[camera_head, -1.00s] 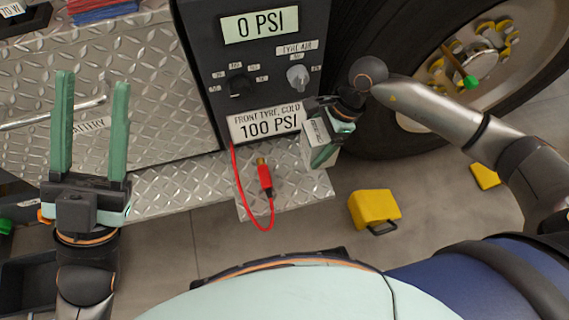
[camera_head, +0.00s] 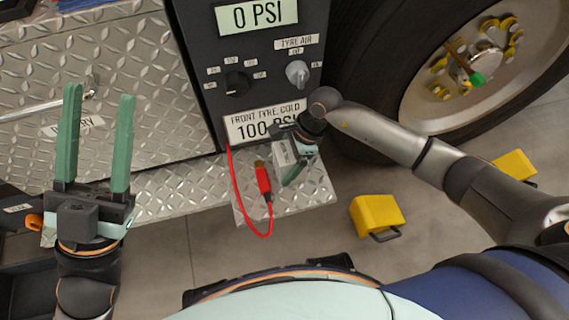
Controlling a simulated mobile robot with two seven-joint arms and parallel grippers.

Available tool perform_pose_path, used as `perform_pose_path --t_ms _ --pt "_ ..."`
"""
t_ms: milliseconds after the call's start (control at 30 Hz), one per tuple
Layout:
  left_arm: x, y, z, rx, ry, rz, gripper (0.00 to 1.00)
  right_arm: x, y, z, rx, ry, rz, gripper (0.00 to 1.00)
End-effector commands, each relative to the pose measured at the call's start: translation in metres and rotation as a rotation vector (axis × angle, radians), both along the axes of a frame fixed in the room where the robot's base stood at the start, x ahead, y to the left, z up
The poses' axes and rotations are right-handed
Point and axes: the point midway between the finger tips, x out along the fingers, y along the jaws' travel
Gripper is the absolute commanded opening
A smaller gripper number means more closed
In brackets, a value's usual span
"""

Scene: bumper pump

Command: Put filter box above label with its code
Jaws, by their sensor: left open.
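My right gripper (camera_head: 298,155) is at the middle, pointing down, in front of the lower right of the pump panel. A pale box (camera_head: 284,158) with small dark print sits at its green fingers and looks like a filter box held in them. Its code is too small to read, and the wrist and fingers hide part of it. It is over the tread-plate step, and I cannot tell its height. My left gripper (camera_head: 94,145) is at the left, fingers up, wide apart and empty, in front of the tread-plate locker. No label with a filter code can be read.
The dark pump panel (camera_head: 212,98) reads 0 PSI, with a 100 PSI plate (camera_head: 246,127) below. A big tyre (camera_head: 375,80) is at the right. Yellow chocks (camera_head: 375,214) (camera_head: 513,166) stand on the floor.

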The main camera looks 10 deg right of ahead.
Motion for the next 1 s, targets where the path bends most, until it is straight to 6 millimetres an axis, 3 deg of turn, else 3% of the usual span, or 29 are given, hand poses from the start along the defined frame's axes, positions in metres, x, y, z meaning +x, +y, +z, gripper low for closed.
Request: perform_pose_path --t_ms 200,233,333,667,767,1000 --pt "0.000 0.000 -0.004 0.002 -0.002 -0.003 0.50 0.001 0.000 -0.003 0.002 -0.002 -0.001 0.00" --pt "0.000 0.000 -0.003 0.002 -0.002 -0.003 0.50 0.000 0.000 -0.003 0.000 0.000 -0.001 0.88" --pt "-0.001 0.000 -0.002 0.002 -0.002 -0.003 0.50 0.000 0.000 -0.003 0.000 0.000 -0.001 0.99" --pt "-0.001 0.000 0.003 0.004 -0.005 -0.003 0.50 0.000 0.000 0.002 0.000 0.001 -0.001 1.00" --pt "-0.001 -0.001 0.008 0.008 -0.011 0.000 0.50 0.001 -0.006 0.015 -0.002 0.000 -0.002 1.00" --pt "-0.002 0.002 0.028 0.011 -0.032 0.021 0.50 0.002 -0.026 0.064 -0.002 -0.003 -0.001 1.00"
